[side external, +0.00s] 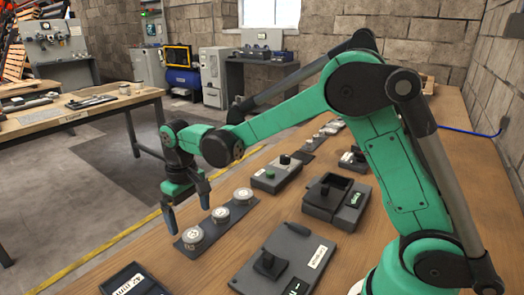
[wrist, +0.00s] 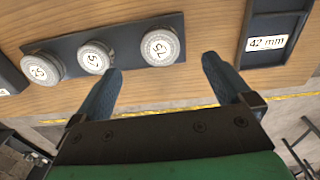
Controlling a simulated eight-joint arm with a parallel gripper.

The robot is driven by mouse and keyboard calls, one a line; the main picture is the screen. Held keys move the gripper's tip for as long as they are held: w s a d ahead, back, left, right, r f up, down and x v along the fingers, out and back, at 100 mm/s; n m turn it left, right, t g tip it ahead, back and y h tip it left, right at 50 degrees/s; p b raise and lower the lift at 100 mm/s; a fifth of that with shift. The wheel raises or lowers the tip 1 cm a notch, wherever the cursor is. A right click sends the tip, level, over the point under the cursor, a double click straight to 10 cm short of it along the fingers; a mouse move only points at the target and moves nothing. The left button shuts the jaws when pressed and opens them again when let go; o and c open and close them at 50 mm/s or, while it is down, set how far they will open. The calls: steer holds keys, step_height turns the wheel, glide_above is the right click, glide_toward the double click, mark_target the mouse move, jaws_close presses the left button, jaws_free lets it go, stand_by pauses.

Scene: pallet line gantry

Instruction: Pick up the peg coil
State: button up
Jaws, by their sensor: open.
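Three round, pale-topped pieces with number labels stand in a row on a dark strip (wrist: 122,57). I cannot tell which is the peg coil. In the side view the nearest piece (side external: 193,238) is at the strip's front end, the middle one (side external: 220,215) behind it, and the third (side external: 243,196) farthest. In the wrist view the right-hand piece (wrist: 160,46) shows between and just beyond my fingertips. The middle (wrist: 95,57) and left (wrist: 41,67) pieces are left of it. My gripper (side external: 187,212) is open and empty, its blue-grey fingers pointing down near the row; it also shows in the wrist view (wrist: 161,65).
A dark tray (wrist: 262,50) labelled "42 mm" is right of the row in the wrist view. In the side view, a dark box with a black knob (side external: 268,263), an open black box (side external: 330,195) and a grey box with a green button (side external: 280,172) stand on the wooden bench.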

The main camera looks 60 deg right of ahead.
mark_target(193, 234)
steer(key=shift+f, duration=2.9)
jaws_close()
steer(key=shift+r, duration=0.1)
